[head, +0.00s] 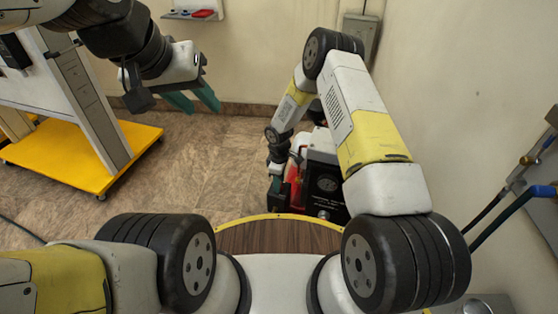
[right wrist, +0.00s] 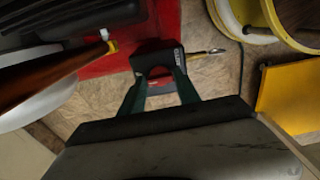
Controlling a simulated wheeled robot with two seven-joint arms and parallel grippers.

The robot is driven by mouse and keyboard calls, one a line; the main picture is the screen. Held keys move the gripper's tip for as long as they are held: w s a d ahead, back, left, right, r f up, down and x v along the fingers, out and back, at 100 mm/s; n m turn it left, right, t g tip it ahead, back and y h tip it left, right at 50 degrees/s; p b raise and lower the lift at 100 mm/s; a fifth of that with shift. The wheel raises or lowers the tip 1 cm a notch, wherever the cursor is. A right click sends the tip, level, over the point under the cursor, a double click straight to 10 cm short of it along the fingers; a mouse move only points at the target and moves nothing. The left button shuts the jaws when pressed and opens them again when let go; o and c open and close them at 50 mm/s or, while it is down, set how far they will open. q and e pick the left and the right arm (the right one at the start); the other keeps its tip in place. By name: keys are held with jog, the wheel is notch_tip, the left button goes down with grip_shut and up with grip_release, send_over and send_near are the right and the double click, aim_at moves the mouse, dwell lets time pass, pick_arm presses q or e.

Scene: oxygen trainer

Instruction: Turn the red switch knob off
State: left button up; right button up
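The red and black machine (head: 325,180) stands on the floor beyond my base in the head view, partly hidden by my right arm. I cannot clearly pick out the red switch knob in either view. My right gripper (right wrist: 160,85) is low at the machine's left side. Its green fingers are apart in the right wrist view, with a black notched part (right wrist: 158,57) at their tips. I cannot tell whether they touch it. My left gripper (head: 192,103) is raised at the upper left of the head view, with its green fingers apart and empty.
A white panel stand with a yellow base (head: 75,155) is at the left. A wall shelf (head: 195,14) holds a red item. Hoses and a blue handle (head: 510,215) are by the right wall. Tiled floor is clear between the stand and the machine.

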jog(key=o, duration=0.3)
jog(key=shift+r, duration=0.1)
notch_tip(320, 180, up, 8)
jog(key=shift+f, duration=0.2)
jog(key=shift+r, duration=0.1)
dwell(0.4)
jog(key=s+d+r+m+t, duration=0.1)
jog(key=s+d+r+m, duration=0.3)
jog(key=r, duration=1.1)
jog(key=d+r+m+t, duration=0.2)
jog(key=d+r, duration=0.3)
jog(key=r, duration=0.9)
jog(key=s+d+r+m+t, duration=0.1)
jog(key=s+r+m, duration=0.1)
jog(key=s+r, duration=0.3)
jog(key=s+d+r+m+t+y, duration=0.1)
jog(key=s+d+r+m, duration=0.1)
jog(key=s, duration=0.8)
jog(key=s+d+r+m+t+y, duration=0.1)
jog(key=s+d+r+m, duration=0.1)
jog(key=s+r+m, duration=0.2)
jog(key=shift+s+r, duration=1.85)
jog(key=shift+s, duration=0.15)
